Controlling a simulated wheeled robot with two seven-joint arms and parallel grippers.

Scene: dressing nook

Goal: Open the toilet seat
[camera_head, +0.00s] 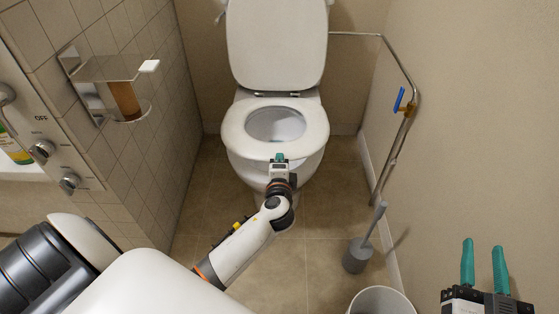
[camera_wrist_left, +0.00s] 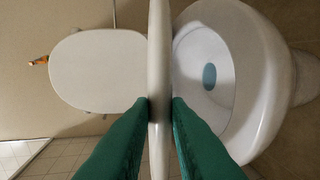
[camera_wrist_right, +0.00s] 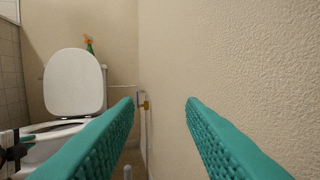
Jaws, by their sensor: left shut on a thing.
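The white toilet seat ring (camera_head: 235,128) is over the bowl, and the raised lid (camera_head: 277,45) stands upright behind it. My left gripper (camera_head: 280,158) is at the seat's front edge. In the left wrist view its green fingers (camera_wrist_left: 160,105) are shut on the seat (camera_wrist_left: 159,50), which shows edge-on between them. There the bowl (camera_wrist_left: 262,80) shows open on one side and the lid (camera_wrist_left: 98,70) on the other, so the seat appears tilted up off the bowl rim. My right gripper (camera_head: 484,264) is open and empty; its fingers (camera_wrist_right: 160,118) are spread beside the wall.
A toilet brush in a grey holder (camera_head: 357,256) and a white bin (camera_head: 381,303) stand on the floor at the right. A paper holder (camera_head: 112,85) sticks out from the left tiled wall.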

